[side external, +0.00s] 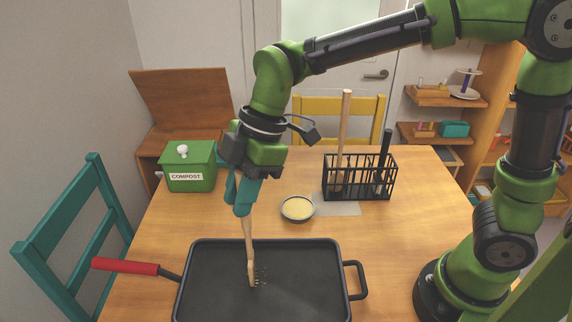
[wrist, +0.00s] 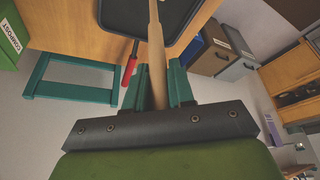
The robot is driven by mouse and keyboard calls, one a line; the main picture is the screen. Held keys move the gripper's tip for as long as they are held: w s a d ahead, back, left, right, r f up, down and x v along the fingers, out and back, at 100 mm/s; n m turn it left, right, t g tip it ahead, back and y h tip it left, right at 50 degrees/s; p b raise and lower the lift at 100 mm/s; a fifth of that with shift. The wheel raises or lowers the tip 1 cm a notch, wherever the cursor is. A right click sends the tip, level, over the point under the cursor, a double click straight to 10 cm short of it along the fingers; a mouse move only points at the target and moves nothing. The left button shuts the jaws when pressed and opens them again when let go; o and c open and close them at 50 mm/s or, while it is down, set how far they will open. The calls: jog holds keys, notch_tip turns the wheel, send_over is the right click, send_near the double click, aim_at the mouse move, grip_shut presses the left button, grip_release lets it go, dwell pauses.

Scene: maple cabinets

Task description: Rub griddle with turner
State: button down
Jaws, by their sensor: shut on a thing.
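A wide black griddle (side external: 310,265) with a red handle (side external: 128,267) on its left lies on the front of the table. My gripper (side external: 242,205), with teal fingers, is above the griddle's back edge and shut on the wooden turner (side external: 249,240). The turner points down, slightly tilted, and its head is over the griddle's middle, at or very near the surface; contact is hard to tell. Small dark specks lie beside the head. In the wrist view, the turner's handle (wrist: 156,50) runs between the fingers (wrist: 158,82) toward the griddle (wrist: 140,15).
A small bowl of yellow contents (side external: 298,208) stands behind the griddle. A black wire rack (side external: 360,178) holding a tall wooden rod and a black-handled tool is at the back right. A green compost box (side external: 189,166) is at the back left.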

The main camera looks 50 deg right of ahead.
jog(key=shift+s+d, duration=3.3)
notch_tip(320, 180, up, 8)
